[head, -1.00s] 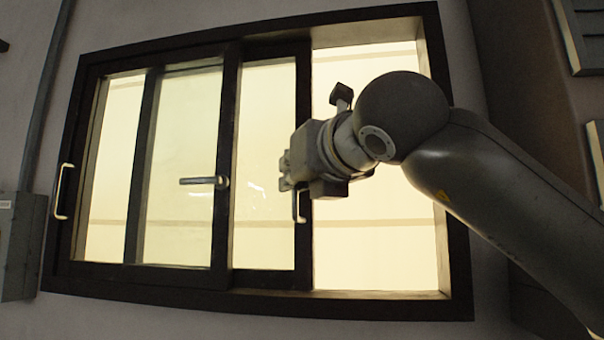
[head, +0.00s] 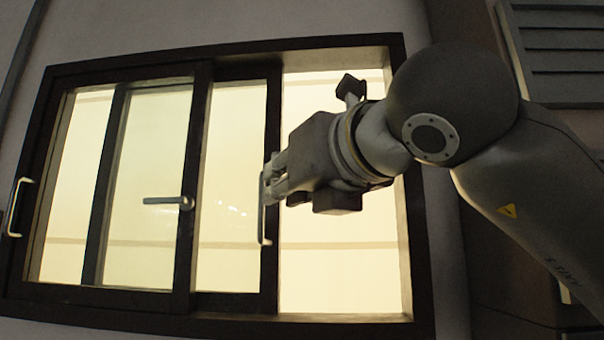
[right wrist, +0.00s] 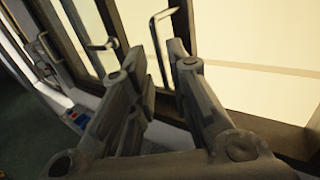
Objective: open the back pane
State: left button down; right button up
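A dark-framed sliding window holds overlapping glass panes. The rightmost pane (head: 232,165), which seems to lie behind its neighbour, has a slim upright bar handle (head: 263,215) on its right stile. My right gripper (head: 273,178) is at this handle, its fingers pointing left, and hides part of the handle. In the right wrist view the two fingers (right wrist: 157,58) are spread, with the bar handle (right wrist: 160,62) in the gap near their tips. I cannot tell whether either finger touches it. My left gripper is not in view.
The overlapping pane has a horizontal lever handle (head: 168,201), and another bar handle (head: 18,207) is at the window's left edge. Right of the panes is a pale, unglazed-looking opening (head: 335,262). A louvred grey panel (head: 565,55) is on the wall at upper right.

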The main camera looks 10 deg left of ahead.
jog(key=v, duration=0.4)
jog(key=shift+s, duration=0.1)
dwell(0.5)
